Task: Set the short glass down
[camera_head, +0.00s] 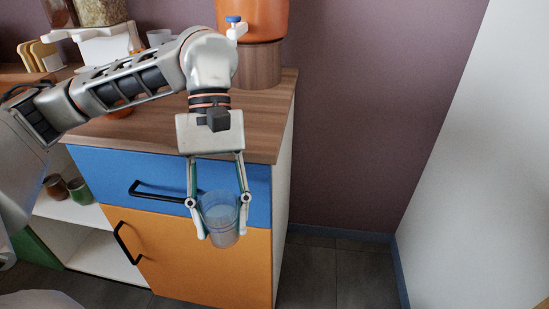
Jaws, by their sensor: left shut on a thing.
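The short glass (222,220) is clear and slightly bluish. My left gripper (219,231) points down and is shut on it, with one finger on each side. The glass hangs upright or nearly so, in front of the blue drawer and orange door of the cabinet. It appears below the level of the wooden countertop (262,128) in the picture. My right gripper is not in view.
An orange dispenser (262,20) with a blue-topped tap stands on a wooden base at the back of the counter. A black handle (160,190) juts from the blue drawer. The counter's front right is clear.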

